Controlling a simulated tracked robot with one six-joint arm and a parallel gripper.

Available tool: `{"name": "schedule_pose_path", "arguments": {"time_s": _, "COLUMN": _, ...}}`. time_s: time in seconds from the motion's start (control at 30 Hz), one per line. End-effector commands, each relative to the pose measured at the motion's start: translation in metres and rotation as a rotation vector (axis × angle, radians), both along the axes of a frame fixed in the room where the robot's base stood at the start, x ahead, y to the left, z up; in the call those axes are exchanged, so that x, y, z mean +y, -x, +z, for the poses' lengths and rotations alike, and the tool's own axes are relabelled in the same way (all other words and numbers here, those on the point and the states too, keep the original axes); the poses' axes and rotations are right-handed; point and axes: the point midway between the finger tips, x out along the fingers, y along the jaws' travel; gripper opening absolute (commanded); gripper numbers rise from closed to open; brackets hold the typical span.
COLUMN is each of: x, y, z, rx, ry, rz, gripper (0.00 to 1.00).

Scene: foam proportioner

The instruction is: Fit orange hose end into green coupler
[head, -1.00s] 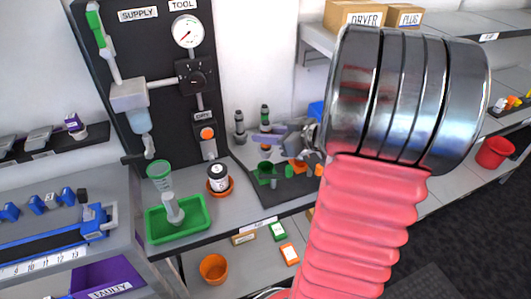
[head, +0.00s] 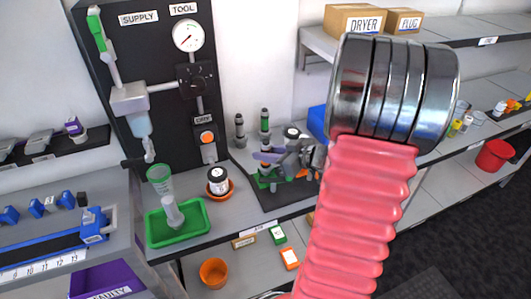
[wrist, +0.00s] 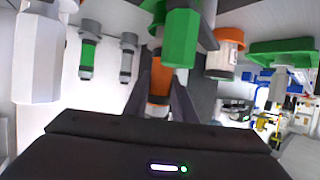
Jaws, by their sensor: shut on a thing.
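The orange hose end (wrist: 159,84) is between the two dark fingers of my gripper (wrist: 161,98) in the wrist view, and they are shut on it. The green coupler (wrist: 181,38) stands just beyond it, with its end close to the orange piece. I cannot tell whether they touch or are joined. In the head view my gripper (head: 268,158) is low over the dark mat at the bench's back right. Green parts (head: 265,180) show below it, partly covered. The hose end is hard to make out there.
Upright grey and green fittings (head: 264,125) stand behind my gripper. A white jar in an orange dish (head: 218,187) and a green tray (head: 150,229) lie to the left. The black supply panel (head: 160,80) rises behind. My ribbed arm hides the bench's right part.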

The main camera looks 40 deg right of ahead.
Motion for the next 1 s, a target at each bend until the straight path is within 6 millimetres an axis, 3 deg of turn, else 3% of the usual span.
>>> {"name": "schedule_pose_path", "arguments": {"time_s": 0.57, "x": -0.0001, "y": -0.0002, "z": -0.0070, "rx": -0.001, "ry": -0.001, "rz": 0.000, "gripper": 0.00}}
{"name": "schedule_pose_path", "arguments": {"time_s": 0.6, "x": -0.0001, "y": -0.0002, "z": -0.0070, "rx": -0.001, "ry": 0.000, "rz": -0.001, "gripper": 0.26}}
{"name": "schedule_pose_path", "arguments": {"time_s": 0.83, "x": 0.0000, "y": 0.0000, "z": -0.0069, "rx": -0.001, "ry": 0.000, "rz": 0.000, "gripper": 0.42}}
{"name": "schedule_pose_path", "arguments": {"time_s": 1.0, "x": -0.0001, "y": -0.0001, "z": -0.0069, "rx": -0.001, "ry": 0.000, "rz": 0.000, "gripper": 0.42}}
